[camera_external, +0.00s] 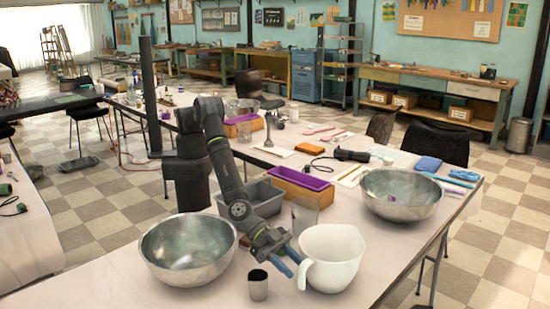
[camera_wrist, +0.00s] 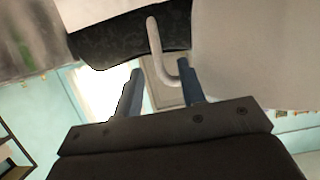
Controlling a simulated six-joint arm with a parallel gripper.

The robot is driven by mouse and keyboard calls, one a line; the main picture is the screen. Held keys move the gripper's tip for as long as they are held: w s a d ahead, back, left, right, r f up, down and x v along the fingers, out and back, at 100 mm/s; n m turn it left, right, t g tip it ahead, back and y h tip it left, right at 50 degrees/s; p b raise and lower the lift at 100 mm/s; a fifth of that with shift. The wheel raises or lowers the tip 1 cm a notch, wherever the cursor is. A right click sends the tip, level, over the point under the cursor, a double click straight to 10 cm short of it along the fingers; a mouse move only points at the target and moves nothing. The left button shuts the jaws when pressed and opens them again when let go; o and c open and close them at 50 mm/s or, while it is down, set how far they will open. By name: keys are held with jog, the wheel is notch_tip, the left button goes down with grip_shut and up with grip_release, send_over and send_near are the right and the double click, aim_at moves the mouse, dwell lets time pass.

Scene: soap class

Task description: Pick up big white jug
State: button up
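The big white jug (camera_external: 335,258) stands upright near the front edge of the table, with its handle on the left side. In the wrist view, the pale jug body (camera_wrist: 260,50) fills the upper right and its curved handle (camera_wrist: 154,38) reaches down toward the gap between my fingers. My gripper (camera_external: 288,261) is low beside the handle, with blue fingers pointing at it. In the wrist view, the two fingers (camera_wrist: 161,72) are apart with nothing clamped. I cannot tell whether the handle is between the fingertips or just beyond them.
A small dark metal cup (camera_external: 258,285) stands just below my gripper. A metal bowl (camera_external: 187,250) is to the left, and another (camera_external: 402,194) is behind right. A clear glass (camera_external: 304,215), a grey bin (camera_external: 262,205) and a purple-lined box (camera_external: 300,182) are behind the gripper.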

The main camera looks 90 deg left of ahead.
jog(key=shift+w+d+f, duration=0.25)
jog(key=shift+w+d, duration=0.25)
grip_shut()
jog(key=shift+r, duration=0.1)
